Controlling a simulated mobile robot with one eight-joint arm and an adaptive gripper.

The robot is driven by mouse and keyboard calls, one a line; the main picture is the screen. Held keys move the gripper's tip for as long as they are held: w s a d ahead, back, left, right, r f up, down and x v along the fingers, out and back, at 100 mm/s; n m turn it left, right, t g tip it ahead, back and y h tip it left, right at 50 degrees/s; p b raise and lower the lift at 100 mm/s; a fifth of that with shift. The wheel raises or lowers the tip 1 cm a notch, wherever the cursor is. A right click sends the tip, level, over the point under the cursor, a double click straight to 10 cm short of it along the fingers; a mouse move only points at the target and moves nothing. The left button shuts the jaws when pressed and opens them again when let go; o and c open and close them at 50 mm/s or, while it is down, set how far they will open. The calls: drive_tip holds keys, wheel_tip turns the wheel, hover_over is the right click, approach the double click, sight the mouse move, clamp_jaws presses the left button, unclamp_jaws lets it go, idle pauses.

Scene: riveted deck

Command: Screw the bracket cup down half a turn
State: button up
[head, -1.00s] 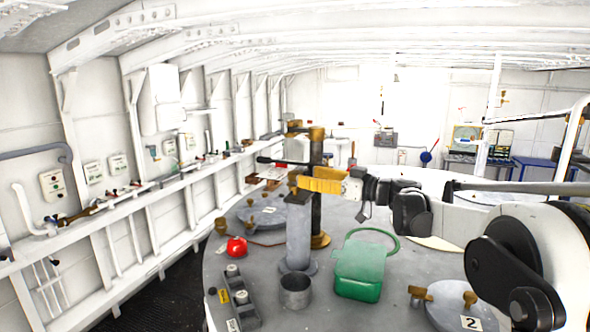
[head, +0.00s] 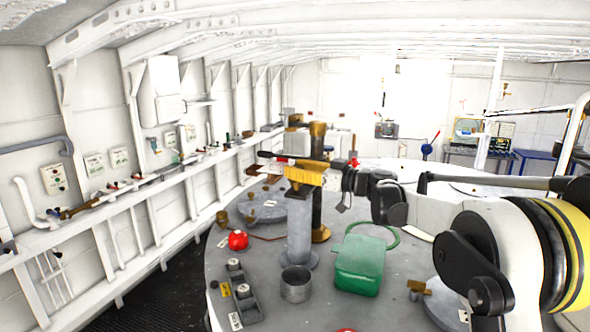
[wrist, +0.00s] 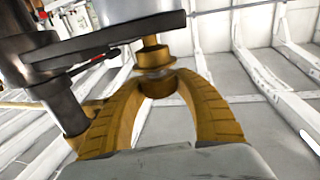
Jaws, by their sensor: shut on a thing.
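The bracket cup (wrist: 153,57) is a small brass piece with a silvery band, under a dark bracket bar (wrist: 105,47) in the wrist view. My gripper (wrist: 157,82) has its two curved yellow fingers closed around the cup's lower part, from below. In the head view my gripper (head: 304,177) is at the top of a grey pillar (head: 299,228), just under the dark bracket (head: 318,163). The cup itself is hidden there by the fingers. A dark post with brass ends (head: 317,195) stands right beside the pillar.
On the round grey deck are a green canister (head: 360,265), an open metal cup (head: 296,284), a red round object (head: 238,240) and a grey switch box (head: 242,295). A pipe-lined wall ledge (head: 130,190) runs along the left.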

drive_tip(key=shift+f+t+b, duration=0.1)
drive_tip(key=shift+t+b, duration=0.2)
drive_tip(key=shift+b, duration=0.05)
